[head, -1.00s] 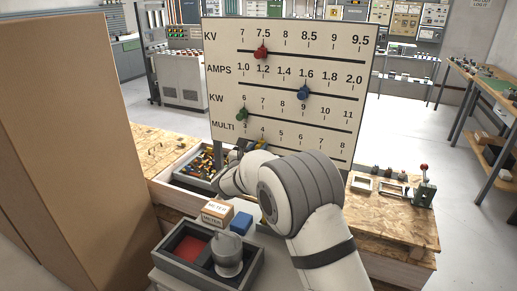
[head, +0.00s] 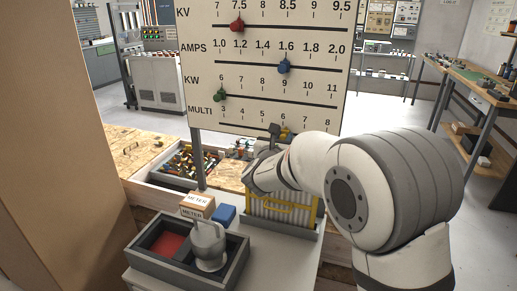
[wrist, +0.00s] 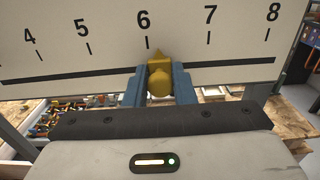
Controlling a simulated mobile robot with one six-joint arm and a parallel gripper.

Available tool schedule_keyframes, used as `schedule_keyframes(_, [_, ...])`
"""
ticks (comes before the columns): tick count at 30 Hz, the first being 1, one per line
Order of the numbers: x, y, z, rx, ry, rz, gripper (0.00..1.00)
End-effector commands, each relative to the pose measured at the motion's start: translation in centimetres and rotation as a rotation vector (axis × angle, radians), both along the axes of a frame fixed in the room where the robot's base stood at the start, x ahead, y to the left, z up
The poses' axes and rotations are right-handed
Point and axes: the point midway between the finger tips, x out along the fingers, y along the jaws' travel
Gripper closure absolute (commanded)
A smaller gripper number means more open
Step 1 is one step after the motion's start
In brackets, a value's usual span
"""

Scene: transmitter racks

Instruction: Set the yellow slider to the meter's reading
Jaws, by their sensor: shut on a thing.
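The yellow slider (wrist: 158,82) sits on the MULTI line of the white scale board (wrist: 70,30). In the wrist view its pointed tip is just right of the 6 mark. My gripper (wrist: 158,74) is shut on it, with a blue jaw on each side. A box labelled METER (head: 197,203) stands in front of the board at lower left. I see no readable value on it.
Red (head: 237,26), blue (head: 284,66) and green (head: 219,95) sliders sit on the board's upper lines. A blue block (head: 224,215) is beside the METER box.

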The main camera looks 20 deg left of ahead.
Motion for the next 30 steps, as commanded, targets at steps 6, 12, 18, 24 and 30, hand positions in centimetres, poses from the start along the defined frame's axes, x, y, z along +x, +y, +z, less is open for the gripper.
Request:
schedule_keyframes(6, [-0.1, -6.4, -0.8, 0.002, -0.002, -0.001, 1.00])
schedule_keyframes(12, [-0.2, -10.1, -0.5, 0.001, -0.001, 0.002, 1.00])
schedule_keyframes(18, [-0.2, -11.8, -0.2, 0.001, 0.001, 0.005, 1.00])
schedule_keyframes(24, [-0.2, -12.1, 0.0, 0.000, 0.001, 0.006, 1.00])
schedule_keyframes(30, [-0.2, -12.2, 0.0, 0.000, 0.001, 0.004, 1.00])
